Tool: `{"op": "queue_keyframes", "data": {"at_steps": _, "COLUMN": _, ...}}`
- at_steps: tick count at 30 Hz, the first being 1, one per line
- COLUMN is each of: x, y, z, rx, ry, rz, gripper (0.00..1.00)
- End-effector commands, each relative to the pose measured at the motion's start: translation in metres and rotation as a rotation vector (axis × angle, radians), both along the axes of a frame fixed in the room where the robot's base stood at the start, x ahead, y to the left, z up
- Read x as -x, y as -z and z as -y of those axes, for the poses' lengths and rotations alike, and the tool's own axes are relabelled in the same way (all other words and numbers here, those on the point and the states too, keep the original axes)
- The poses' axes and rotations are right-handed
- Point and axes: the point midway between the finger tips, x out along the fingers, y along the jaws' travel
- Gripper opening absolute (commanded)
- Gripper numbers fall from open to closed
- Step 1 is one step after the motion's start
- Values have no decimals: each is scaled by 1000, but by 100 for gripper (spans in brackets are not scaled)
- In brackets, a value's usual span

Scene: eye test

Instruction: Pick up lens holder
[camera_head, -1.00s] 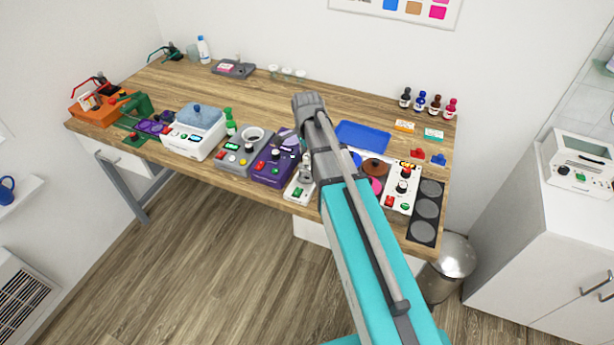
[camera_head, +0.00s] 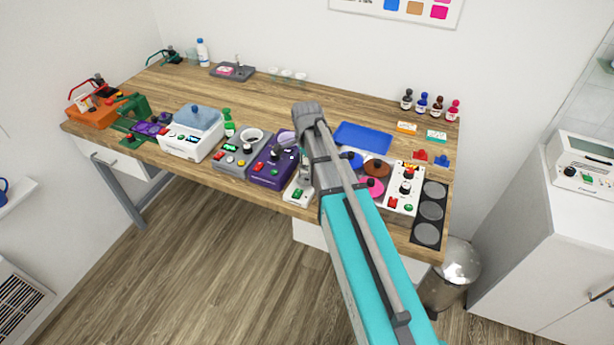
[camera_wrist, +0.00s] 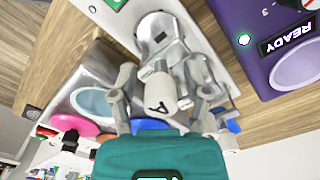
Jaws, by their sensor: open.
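My gripper (camera_wrist: 165,88) is open, with grey fingers on both sides of a small pale piece marked "A" (camera_wrist: 158,88). I cannot tell whether the fingers touch it. This piece joins a grey rounded fixture (camera_wrist: 160,35) on a white device (camera_wrist: 215,45), which also shows in the head view (camera_head: 298,192). I cannot tell for sure whether this lettered piece is the lens holder. In the head view my gripper is mostly hidden behind my arm, over the front of the desk. A red clip-like piece (camera_head: 420,155) and a blue one (camera_head: 441,160) lie at the desk's right.
A purple device (camera_head: 272,166) stands close on the left of the white device. A pink disc (camera_head: 371,189), a brown disc (camera_head: 377,170) and a white control box (camera_head: 405,190) are on the right. A blue tray (camera_head: 363,137) lies behind.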

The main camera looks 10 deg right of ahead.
Motion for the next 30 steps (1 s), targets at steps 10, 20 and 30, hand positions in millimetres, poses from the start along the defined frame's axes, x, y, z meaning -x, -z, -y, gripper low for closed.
{"op": "queue_keyframes", "data": {"at_steps": 10, "x": 0, "y": 0, "z": 0, "rx": 0, "ry": 0, "rz": 0, "gripper": 42}}
{"op": "queue_keyframes", "data": {"at_steps": 20, "x": 0, "y": 0, "z": 0, "rx": 0, "ry": 0, "rz": 0, "gripper": 0}}
{"op": "queue_keyframes", "data": {"at_steps": 30, "x": 0, "y": 0, "z": 0, "rx": 0, "ry": -1, "rz": 0, "gripper": 0}}
